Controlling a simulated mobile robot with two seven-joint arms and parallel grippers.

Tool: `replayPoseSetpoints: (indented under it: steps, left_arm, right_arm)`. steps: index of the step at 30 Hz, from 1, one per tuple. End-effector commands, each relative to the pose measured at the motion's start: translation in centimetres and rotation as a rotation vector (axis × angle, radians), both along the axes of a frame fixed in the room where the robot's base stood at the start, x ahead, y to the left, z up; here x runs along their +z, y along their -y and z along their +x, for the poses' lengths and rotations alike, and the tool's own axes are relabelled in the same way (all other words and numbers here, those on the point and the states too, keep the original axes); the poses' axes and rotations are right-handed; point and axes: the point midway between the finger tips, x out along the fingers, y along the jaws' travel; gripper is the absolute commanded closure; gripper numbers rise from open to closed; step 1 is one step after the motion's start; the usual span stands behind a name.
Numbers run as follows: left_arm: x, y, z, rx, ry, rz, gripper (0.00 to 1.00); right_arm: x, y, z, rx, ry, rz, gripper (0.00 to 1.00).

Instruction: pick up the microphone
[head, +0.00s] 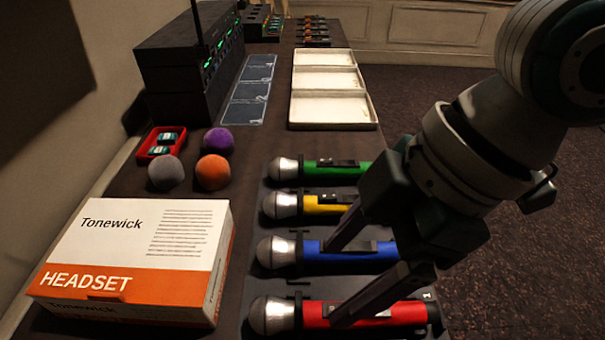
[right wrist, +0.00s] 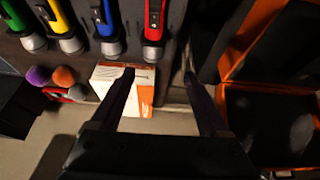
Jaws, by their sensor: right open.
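Four kinds of coloured handheld microphone with silver heads lie in a row on a dark holder: green (head: 336,172), yellow (head: 325,206), blue (head: 345,258) and red (head: 315,314). My right gripper (head: 331,286) is open with nothing between its fingers. In the head view, one finger overlaps the blue microphone and the other overlaps the red one. In the right wrist view my open fingers (right wrist: 159,75) show near the head end of the red microphone (right wrist: 154,22), with the blue one (right wrist: 105,22) to its left. Contact cannot be told. My left gripper is not in view.
A Tonewick headset box (head: 130,255) stands left of the microphones. Purple, orange (head: 213,172) and grey balls and a red tray (head: 153,153) lie behind it. White trays (head: 328,110) and a black rack (head: 190,62) stand farther back. The wrist view shows an open orange-edged case (right wrist: 268,90).

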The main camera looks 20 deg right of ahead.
Motion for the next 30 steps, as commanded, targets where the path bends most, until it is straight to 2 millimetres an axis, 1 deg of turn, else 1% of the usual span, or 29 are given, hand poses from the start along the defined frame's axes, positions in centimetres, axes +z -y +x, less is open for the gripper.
replayPoseSetpoints:
  steps: [1,3,6,9,15,20,27,30]
  left_arm:
    - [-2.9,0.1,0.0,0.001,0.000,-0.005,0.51]
    - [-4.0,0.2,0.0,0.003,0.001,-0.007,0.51]
    - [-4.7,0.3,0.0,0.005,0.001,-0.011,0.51]
    - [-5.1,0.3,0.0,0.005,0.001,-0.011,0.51]
    - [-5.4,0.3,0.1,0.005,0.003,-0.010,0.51]
    - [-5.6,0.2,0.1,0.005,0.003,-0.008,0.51]
    - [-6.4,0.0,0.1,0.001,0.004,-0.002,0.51]
    - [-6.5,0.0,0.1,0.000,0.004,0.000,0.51]
  right_arm:
    - [-2.8,0.9,0.6,-0.002,0.000,-0.013,0.21]
    - [-3.9,1.7,0.9,-0.002,-0.006,-0.023,0.21]
    - [-4.6,2.3,1.2,-0.006,-0.012,-0.030,0.21]
    - [-5.6,2.2,1.4,-0.008,-0.017,-0.031,0.21]
    - [-8.2,1.1,1.6,-0.007,-0.018,-0.030,0.21]
    - [-9.4,0.6,1.7,-0.007,-0.018,-0.030,0.21]
    - [-13.0,-0.6,1.7,-0.006,-0.017,-0.030,0.21]
    - [-13.7,-0.9,1.8,-0.007,-0.016,-0.031,0.21]
